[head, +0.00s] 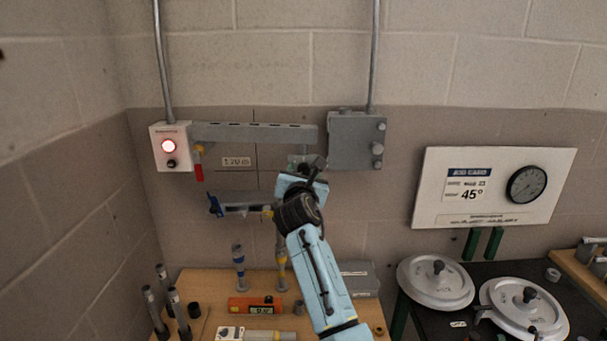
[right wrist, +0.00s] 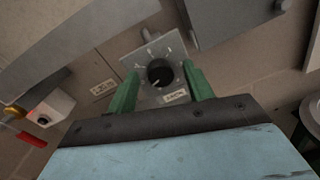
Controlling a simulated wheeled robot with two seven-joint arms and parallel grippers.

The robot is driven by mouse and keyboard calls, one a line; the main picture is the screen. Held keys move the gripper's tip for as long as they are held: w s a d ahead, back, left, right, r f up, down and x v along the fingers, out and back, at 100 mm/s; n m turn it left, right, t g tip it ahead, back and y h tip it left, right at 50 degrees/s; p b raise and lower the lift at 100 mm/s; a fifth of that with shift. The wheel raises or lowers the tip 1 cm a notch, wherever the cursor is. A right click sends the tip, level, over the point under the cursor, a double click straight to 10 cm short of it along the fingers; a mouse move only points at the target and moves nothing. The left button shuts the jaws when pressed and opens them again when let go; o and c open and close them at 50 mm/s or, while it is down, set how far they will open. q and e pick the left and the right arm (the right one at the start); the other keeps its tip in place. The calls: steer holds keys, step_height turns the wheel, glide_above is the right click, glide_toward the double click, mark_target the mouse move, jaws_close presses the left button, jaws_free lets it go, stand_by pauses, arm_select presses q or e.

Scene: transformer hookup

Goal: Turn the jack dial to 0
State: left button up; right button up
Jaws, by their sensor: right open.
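The jack dial (right wrist: 160,73) is a dark round knob on a pale grey square plate with tick marks, in the right wrist view. A small white label sits at the plate's lower right. The dial's reading is too small to tell. My right gripper (right wrist: 161,80) is open, with one green finger on each side of the knob. I cannot tell whether the fingers touch it. In the head view my right gripper (head: 307,164) is up at the wall, below the grey bar, and its arm hides the dial. My left gripper is not in view.
A grey wall box (head: 357,140) is right of the gripper. A white card board (head: 490,187) reading 45° hangs at right. The wooden bench (head: 208,284) below holds several tools.

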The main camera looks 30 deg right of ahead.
steer(key=c, duration=1)
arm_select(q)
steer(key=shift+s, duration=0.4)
